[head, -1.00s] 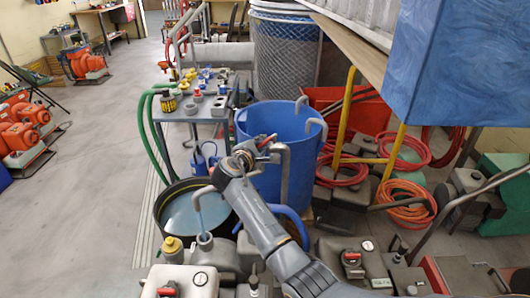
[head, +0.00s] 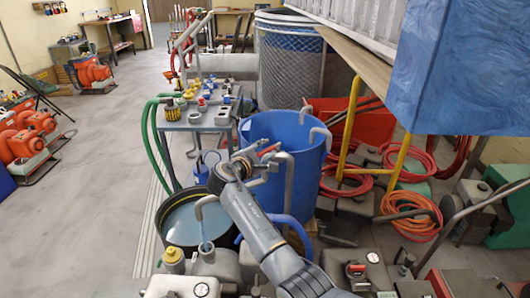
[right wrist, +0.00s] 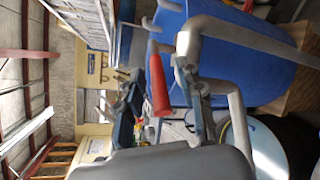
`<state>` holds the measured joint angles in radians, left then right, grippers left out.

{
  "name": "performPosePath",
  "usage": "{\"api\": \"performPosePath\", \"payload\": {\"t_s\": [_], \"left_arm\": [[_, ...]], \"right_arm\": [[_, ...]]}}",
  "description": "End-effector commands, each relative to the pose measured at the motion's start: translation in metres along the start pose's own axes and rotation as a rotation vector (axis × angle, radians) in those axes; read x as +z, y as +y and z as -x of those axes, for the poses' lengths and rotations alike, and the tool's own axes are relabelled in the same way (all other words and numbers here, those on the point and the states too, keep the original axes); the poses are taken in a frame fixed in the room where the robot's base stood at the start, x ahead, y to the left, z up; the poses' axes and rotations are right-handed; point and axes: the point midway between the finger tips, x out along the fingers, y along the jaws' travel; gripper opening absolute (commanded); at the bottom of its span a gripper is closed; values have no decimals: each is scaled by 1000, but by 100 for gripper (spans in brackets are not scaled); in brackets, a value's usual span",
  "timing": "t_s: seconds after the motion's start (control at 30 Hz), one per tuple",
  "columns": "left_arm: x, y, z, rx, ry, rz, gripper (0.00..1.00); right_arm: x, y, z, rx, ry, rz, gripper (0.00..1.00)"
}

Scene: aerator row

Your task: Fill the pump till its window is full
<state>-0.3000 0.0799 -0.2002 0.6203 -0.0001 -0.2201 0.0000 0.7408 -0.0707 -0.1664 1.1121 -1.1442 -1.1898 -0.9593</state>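A grey pump (head: 222,266) stands at the bottom of the head view. A round white disc (head: 201,289) is beside the pump; I cannot make out a window level. My right gripper (head: 246,160) is by upright grey pipes at the blue barrel (head: 262,128). A red tapered handle (right wrist: 158,82) is between the spread fingers of my right gripper (right wrist: 160,98) in the right wrist view, with gaps visible beside it. My left gripper is out of view.
A black tub of water (head: 180,222) stands left of the pump. A table with fittings (head: 190,122) is behind it. Coiled hoses (head: 411,216) and yellow posts (head: 350,130) crowd the right. A large blue block (head: 455,70) hangs upper right.

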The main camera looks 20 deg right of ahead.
Motion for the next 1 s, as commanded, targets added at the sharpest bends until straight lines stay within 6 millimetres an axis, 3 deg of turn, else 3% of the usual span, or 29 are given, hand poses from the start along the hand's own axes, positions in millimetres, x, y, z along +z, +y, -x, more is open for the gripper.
{"api": "performPosePath", "payload": {"t_s": [0.27, 0.7, 1.0], "left_arm": [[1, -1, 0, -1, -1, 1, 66], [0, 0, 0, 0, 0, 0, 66], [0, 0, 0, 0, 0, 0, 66]], "right_arm": [[-1, 1, 11, 2, 2, -1, 37], [-1, -1, 97, -1, 3, -2, 37], [0, 0, 120, -1, 1, 1, 37]]}}
